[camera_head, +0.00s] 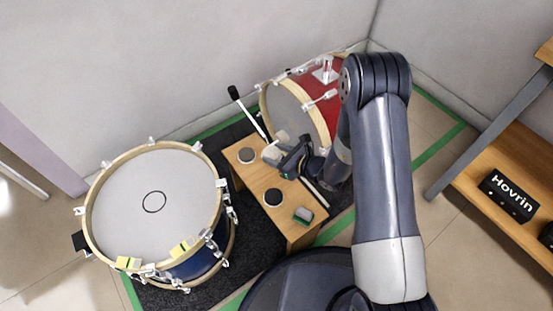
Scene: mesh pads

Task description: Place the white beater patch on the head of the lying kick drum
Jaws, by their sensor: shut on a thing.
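The lying kick drum (118,215) is at the left, with a blue shell, a wooden hoop and its pale head facing up. A thin dark circle (154,202) is marked near the middle of the head. My gripper (276,148) is right of this drum, over the far part of a small wooden bench. It is shut on a small pale piece (271,154), which looks like the white beater patch. The piece is small and partly hidden by the gripper, so its outline is unclear. The gripper is apart from the lying drum.
The bench (258,180) carries a grey disc (246,155), a black disc (273,197) and a green-and-white block (303,214). A red drum (326,108) stands behind my gripper, near a black-headed beater (233,92).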

